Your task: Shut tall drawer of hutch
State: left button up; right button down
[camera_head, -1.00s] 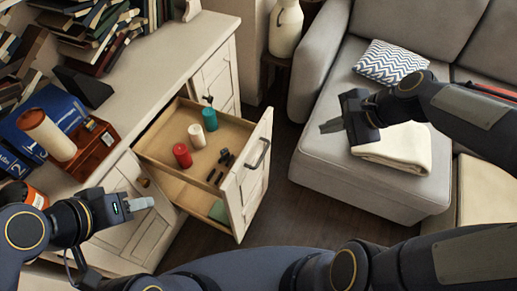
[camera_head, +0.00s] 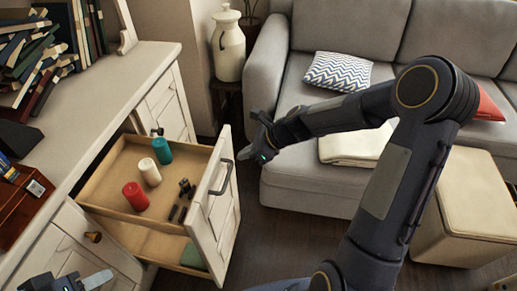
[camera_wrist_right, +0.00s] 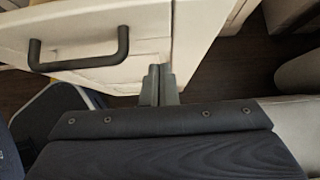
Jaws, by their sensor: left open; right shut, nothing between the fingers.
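The tall drawer's white front (camera_head: 217,198) stands pulled out from the hutch (camera_head: 120,80), with a dark bar handle (camera_head: 223,176). Its upper tray holds a red candle (camera_head: 135,196), a white candle (camera_head: 149,172), a teal candle (camera_head: 162,150) and small dark items. My right gripper (camera_head: 254,136) is shut and empty, just right of the drawer front's far upper part. In the right wrist view its closed fingers (camera_wrist_right: 159,84) are at the white front, right of the handle (camera_wrist_right: 78,53); I cannot tell if they touch. My left gripper (camera_head: 97,280) is open at the lower left edge.
A grey sofa (camera_head: 285,95) and a cream ottoman (camera_head: 470,205) stand to the right. Books (camera_head: 40,60) lie on the hutch top. A white jug (camera_head: 228,45) stands behind. Dark floor (camera_head: 275,225) is clear right of the drawer.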

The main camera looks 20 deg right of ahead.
aim_at(225, 155)
jog(key=shift+w+a+r, duration=0.1)
jog(key=shift+w+a, duration=0.4)
jog(key=shift+a, duration=0.25)
jog(key=shift+w+a+r, duration=0.1)
jog(key=shift+w+a, duration=0.4)
jog(key=shift+a, duration=0.2)
